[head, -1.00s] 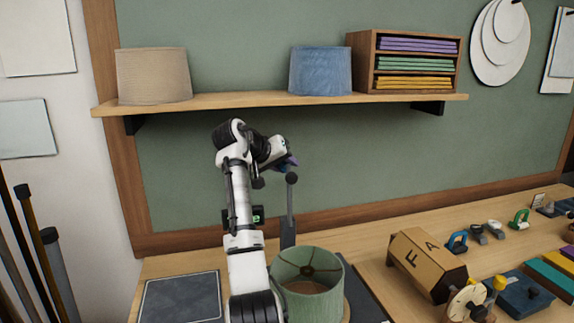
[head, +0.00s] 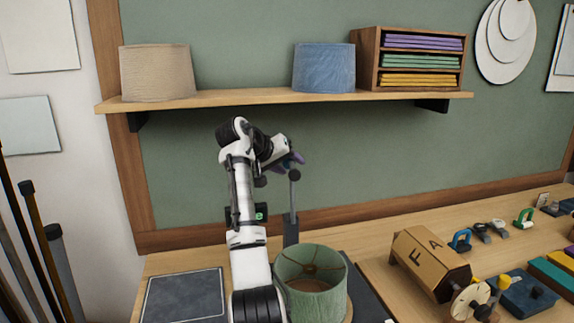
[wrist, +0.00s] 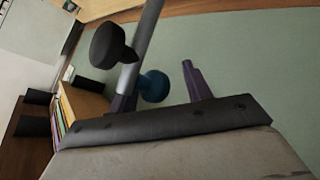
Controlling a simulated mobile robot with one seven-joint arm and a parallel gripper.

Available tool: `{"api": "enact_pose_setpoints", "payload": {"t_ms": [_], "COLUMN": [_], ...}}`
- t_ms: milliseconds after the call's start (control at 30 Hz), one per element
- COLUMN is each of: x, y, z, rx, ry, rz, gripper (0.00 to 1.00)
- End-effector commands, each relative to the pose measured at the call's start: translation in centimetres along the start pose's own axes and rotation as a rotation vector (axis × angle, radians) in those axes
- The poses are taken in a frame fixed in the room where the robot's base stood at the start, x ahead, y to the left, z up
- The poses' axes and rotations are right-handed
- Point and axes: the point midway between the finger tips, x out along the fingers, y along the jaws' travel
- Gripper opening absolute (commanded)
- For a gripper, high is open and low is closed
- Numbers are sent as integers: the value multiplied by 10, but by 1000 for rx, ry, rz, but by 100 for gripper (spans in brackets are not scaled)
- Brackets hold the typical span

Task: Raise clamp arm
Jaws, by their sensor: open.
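The clamp arm shows in the head view as an upright grey lever (head: 293,208) with a dark round knob (head: 294,175) on top, behind the green lampshade (head: 311,283). My gripper (head: 298,159) is just above the knob, with purple fingers. In the wrist view, my gripper (wrist: 160,90) is open, its two purple fingers spread apart. A grey rod (wrist: 142,40) with a dark knob (wrist: 108,45) runs slanted near the left finger. A blue round part (wrist: 153,86) shows between the fingers. I cannot tell whether anything touches the fingers.
A shelf (head: 230,98) above holds a beige shade (head: 158,73), a blue shade (head: 324,68) and a wooden rack (head: 367,65). A wooden box (head: 430,262) and several small parts stand on the right of the bench. A dark mat (head: 184,296) on the left is clear.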

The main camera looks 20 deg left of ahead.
Motion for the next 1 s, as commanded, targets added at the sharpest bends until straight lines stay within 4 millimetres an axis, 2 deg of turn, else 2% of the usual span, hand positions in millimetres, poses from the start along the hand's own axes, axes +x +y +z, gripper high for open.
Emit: {"api": "enact_pose_setpoints", "payload": {"t_ms": [133, 233, 600, 700, 833, 1000], "x": [-7, -21, -103, -119, -133, -138], "y": [0, -1, -2, -1, -1, -1], "z": [0, 0, 1, 1, 1, 0], "rx": [1, 3, 1, 0, 0, -1], "ry": [4, 7, 4, 2, 0, -1], "rz": [1, 1, -1, -1, -1, -1], "gripper": [49, 49, 49, 49, 49, 49]}}
